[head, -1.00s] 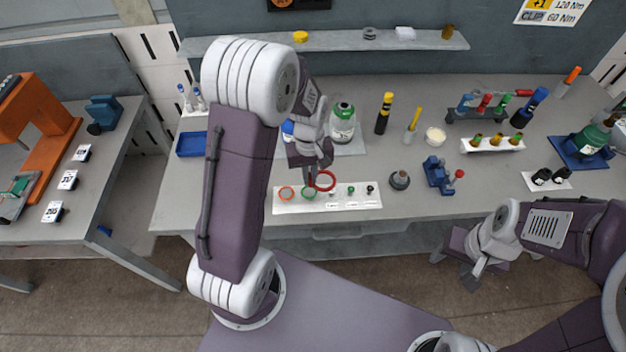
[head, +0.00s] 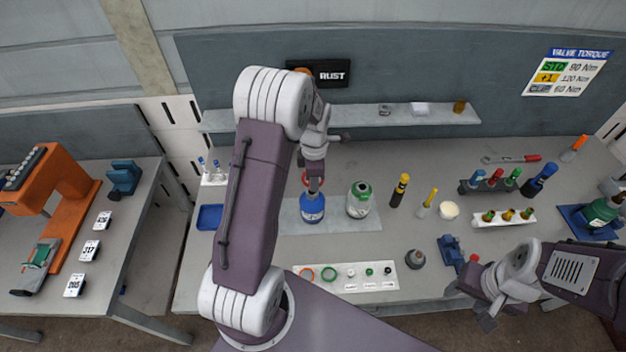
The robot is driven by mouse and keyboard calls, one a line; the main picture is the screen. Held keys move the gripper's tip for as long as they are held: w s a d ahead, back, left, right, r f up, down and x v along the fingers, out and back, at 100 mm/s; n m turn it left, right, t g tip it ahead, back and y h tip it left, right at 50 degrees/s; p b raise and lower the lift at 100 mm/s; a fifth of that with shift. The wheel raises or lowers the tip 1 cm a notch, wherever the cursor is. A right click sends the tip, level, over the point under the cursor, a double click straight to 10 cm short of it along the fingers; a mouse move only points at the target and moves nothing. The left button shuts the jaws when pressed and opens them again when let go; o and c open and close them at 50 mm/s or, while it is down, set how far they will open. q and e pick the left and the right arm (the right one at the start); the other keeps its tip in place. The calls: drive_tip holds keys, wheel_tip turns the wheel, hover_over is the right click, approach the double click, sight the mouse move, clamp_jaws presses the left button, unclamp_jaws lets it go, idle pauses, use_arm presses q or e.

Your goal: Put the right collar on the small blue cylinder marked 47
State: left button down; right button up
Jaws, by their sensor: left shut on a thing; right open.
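The small blue cylinder (head: 312,211) stands upright on a pale mat (head: 290,220); its marking is too small to read. My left gripper (head: 315,187) is right above it, shut on a red ring collar (head: 306,179). The collar is partly hidden behind the fingers, at the cylinder's top; I cannot tell whether it touches the neck. A white collar board (head: 345,287) at the front holds an orange ring (head: 307,273), a green ring (head: 329,274) and smaller pieces. My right gripper (head: 487,316) is open and empty at the front right.
A green-topped cylinder (head: 359,206) stands just right of the blue one. Further right are a yellow-and-black marker (head: 399,190), a white cup (head: 449,210) and tool racks. A blue tray (head: 209,217) lies left. A shelf (head: 350,117) runs behind.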

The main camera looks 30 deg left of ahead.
use_arm(q)
drive_tip(key=f+b, duration=0.1)
drive_tip(key=f, duration=0.1)
drive_tip(key=f+b, duration=0.2)
drive_tip(key=a+f+b, duration=0.1)
drive_tip(key=f, duration=0.1)
drive_tip(key=shift+w+a, duration=0.1)
drive_tip(key=shift+w, duration=0.3)
drive_tip(key=shift+f+b, duration=0.25)
drive_tip(key=shift+b, duration=0.1)
drive_tip(key=shift+s+d, duration=0.2)
drive_tip(key=shift+d, duration=0.1)
drive_tip(key=shift+a, duration=0.1)
drive_tip(key=shift+s+d, duration=0.1)
drive_tip(key=shift+d, duration=0.15)
drive_tip(key=shift+a, duration=0.25)
